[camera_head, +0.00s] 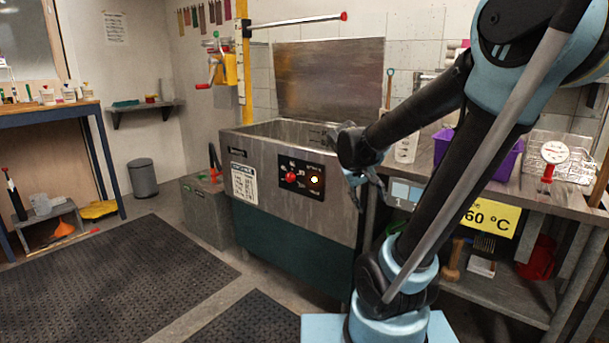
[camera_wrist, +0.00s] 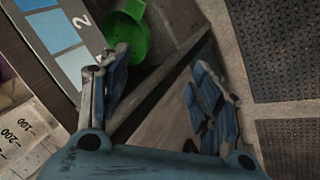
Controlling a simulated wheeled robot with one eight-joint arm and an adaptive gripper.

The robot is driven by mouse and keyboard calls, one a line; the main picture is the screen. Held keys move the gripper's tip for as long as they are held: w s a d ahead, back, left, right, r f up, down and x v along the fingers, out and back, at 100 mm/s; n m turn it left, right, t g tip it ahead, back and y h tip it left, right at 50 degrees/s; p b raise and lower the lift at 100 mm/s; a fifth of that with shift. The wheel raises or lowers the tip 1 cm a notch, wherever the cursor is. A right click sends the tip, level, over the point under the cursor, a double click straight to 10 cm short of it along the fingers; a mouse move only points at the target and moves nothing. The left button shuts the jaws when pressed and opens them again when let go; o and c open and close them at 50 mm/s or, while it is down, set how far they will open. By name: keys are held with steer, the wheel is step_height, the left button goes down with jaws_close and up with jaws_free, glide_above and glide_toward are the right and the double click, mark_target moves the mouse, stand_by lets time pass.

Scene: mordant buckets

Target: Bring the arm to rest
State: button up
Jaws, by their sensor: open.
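My arm reaches in from the right of the head view, bent over the front of the worktop. My gripper (camera_head: 362,190) hangs in front of the steel tank's right end, with its fingers pointing down. In the wrist view the two fingers of my gripper (camera_wrist: 163,88) stand wide apart, with nothing held between them. Below them I see a dark edge and the floor. A green cup-like thing (camera_wrist: 132,32) lies just beyond the left finger. I cannot tell whether the finger touches it.
The steel tank (camera_head: 250,182) with its control panel stands behind my gripper. Dark mats (camera_head: 125,268) cover open floor at left.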

steer(key=s+a+f+y, duration=0.1)
steer(key=s+f+y, duration=0.1)
steer(key=s, duration=0.6)
steer(key=s+a+f+m+g+y, duration=0.1)
steer(key=s+f+y, duration=0.2)
steer(key=s, duration=0.6)
steer(key=shift+s+f+m, duration=0.2)
steer(key=shift+f+m, duration=0.1)
steer(key=shift+f, duration=0.95)
